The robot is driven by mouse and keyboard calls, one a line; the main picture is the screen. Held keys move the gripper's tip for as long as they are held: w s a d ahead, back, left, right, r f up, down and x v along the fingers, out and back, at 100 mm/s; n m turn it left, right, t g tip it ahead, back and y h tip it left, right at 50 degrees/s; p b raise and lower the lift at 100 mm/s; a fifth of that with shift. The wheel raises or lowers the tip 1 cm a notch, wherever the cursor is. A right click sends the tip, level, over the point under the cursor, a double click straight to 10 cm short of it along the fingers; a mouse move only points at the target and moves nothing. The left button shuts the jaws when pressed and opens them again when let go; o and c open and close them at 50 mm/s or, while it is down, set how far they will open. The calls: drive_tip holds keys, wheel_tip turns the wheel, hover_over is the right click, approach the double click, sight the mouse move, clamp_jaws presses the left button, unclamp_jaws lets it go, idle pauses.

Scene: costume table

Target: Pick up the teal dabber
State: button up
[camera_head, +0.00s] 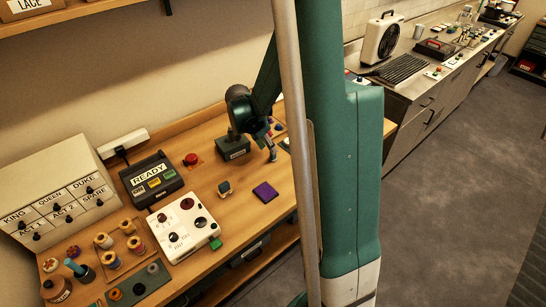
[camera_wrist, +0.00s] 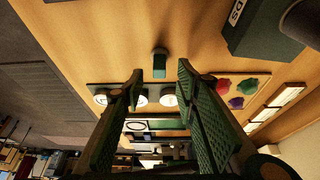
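A small teal block with a rounded grey end, which looks like the teal dabber (camera_wrist: 160,68), stands on the wood in the wrist view. It appears in the gap between the fingertips of my gripper (camera_wrist: 160,72), just beyond them, with space on both sides. My gripper is open and empty. In the head view my gripper (camera_head: 270,150) is low over the table, right of a dark green box. The dabber cannot be told apart from the fingers there.
The dark green box (camera_head: 233,147) is close by my gripper. A board with white discs (camera_wrist: 168,100) and a tray with red, green and purple pieces (camera_wrist: 237,87) lie near it. A purple pad (camera_head: 265,192) and a small block (camera_head: 225,188) are toward the front.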

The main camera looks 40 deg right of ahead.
drive_tip(key=shift+d+f, duration=0.25)
drive_tip(key=shift+f, duration=0.4)
drive_tip(key=shift+f, duration=0.1)
drive_tip(key=shift+x, duration=2.5)
drive_tip(key=c, duration=0.7)
